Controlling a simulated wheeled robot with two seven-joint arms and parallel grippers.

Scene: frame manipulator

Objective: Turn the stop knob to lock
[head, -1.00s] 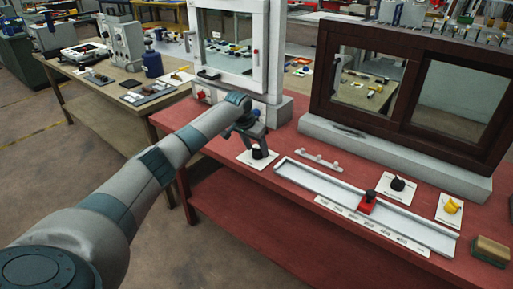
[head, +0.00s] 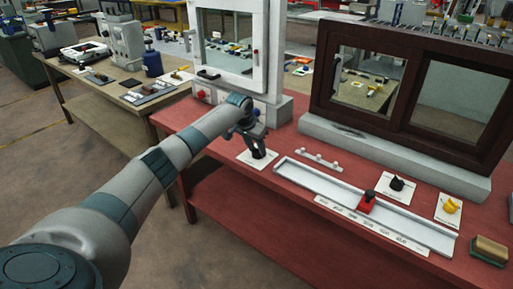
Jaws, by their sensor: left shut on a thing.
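My left arm reaches in from the left, and my left gripper (head: 258,149) points down over a white square plate (head: 246,160) near the front left of the red table. It is shut on a small black knob (head: 259,155) on that plate. The fingers hide most of the knob, so I cannot tell which way it points. Any lettering on the plate is too small to read. My right gripper is not in view.
A long grey rail with a red slider (head: 367,202) lies to the right. A black knob (head: 397,184) and a yellow knob (head: 452,206) sit on plates farther right. A white-framed window (head: 272,60) and a brown sliding window (head: 316,85) stand behind.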

